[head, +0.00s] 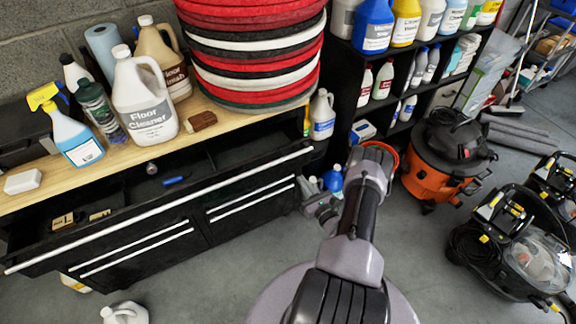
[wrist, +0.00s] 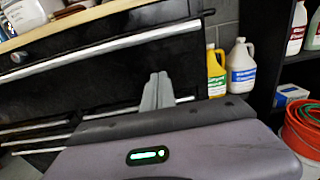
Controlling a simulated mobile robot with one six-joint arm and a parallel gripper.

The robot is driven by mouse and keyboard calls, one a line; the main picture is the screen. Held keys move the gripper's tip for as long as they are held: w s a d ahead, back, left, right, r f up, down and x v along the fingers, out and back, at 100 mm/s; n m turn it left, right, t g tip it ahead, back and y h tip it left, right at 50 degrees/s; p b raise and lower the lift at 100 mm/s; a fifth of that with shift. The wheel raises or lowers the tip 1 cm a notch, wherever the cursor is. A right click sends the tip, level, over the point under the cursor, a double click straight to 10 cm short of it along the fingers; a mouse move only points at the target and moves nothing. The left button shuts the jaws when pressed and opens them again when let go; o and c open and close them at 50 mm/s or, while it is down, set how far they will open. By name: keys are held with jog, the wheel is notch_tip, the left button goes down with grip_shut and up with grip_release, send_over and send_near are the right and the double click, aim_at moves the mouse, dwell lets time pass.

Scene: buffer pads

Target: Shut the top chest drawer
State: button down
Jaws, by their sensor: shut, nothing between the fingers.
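The black chest (head: 150,250) stands at the left under a wooden top. Its wide top drawer (head: 125,205) is pulled out, and I see into it from above. Its long pale handle (head: 160,209) runs along the front edge and also shows in the wrist view (wrist: 110,52). Inside lie a blue item (head: 173,181) and small tan blocks (head: 63,220). My gripper (head: 318,206) is near the chest's right end. In the wrist view, its fingers (wrist: 158,90) are together and empty, appearing before the dark chest front below the top handle. I cannot tell whether they touch it.
Bottles, including floor cleaner (head: 145,105), and stacked round pads (head: 250,50) stand on the wooden top. A black shelf (head: 345,90) with bottles is behind my arm. An orange vacuum (head: 440,175) stands at the right. A white jug (head: 125,313) is on the floor.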

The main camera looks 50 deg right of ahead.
jog(key=b+x, duration=0.2)
jog(key=x, duration=0.6)
jog(key=shift+w, duration=0.35)
